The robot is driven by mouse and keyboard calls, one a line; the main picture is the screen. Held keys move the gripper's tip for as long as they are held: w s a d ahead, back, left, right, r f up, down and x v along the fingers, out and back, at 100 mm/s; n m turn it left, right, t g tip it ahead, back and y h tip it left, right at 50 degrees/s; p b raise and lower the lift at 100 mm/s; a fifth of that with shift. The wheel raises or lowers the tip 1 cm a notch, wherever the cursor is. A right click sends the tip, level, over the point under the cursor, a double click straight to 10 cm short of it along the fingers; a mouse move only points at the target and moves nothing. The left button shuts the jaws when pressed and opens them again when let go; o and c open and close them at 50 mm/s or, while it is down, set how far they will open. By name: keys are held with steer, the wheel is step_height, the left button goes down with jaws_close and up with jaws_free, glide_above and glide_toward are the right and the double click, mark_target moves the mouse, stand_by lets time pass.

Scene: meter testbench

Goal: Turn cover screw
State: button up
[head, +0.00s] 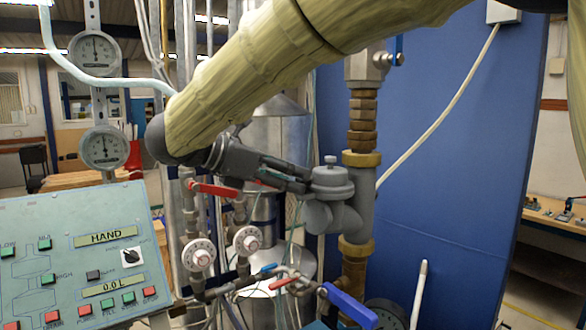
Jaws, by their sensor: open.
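The grey meter (350,215) sits in the vertical brass pipe run at the centre right. Its round cover (330,185) is on top of a side branch, and the small cover screw (330,160) stands upright at the middle of that cover. My gripper (300,178) comes in from the left, with its dark fingers pointing right. The fingertips are at the left edge of the cover in the picture, at about its height. I cannot tell whether they touch it. The gripper is open, and I see nothing held in it. The cover screw is not hidden.
Below my gripper are a red lever (213,189), white dials (199,255) and a blue valve handle (348,305). A control panel (80,255) stands at the left, with round gauges (103,148) above it. A blue wall panel (450,150) stands behind the pipe.

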steer(key=shift+s+d+r, duration=0.25)
steer(key=shift+s+d, duration=0.1)
steer(key=shift+s, duration=0.15)
steer(key=shift+s+d+r, duration=0.2)
steer(key=shift+s+d, duration=0.1)
steer(key=shift+s, duration=0.2)
steer(key=shift+w+a+f, duration=0.1)
steer(key=shift+w+f, duration=0.15)
steer(key=shift+w, duration=0.2)
steer(key=shift+w+f, duration=0.2)
steer(key=shift+w, duration=0.25)
steer(key=c, duration=0.7)
steer(key=shift+s+r, duration=0.25)
steer(key=shift+s, duration=0.15)
steer(key=c, duration=0.3)
steer(key=shift+w, duration=0.1)
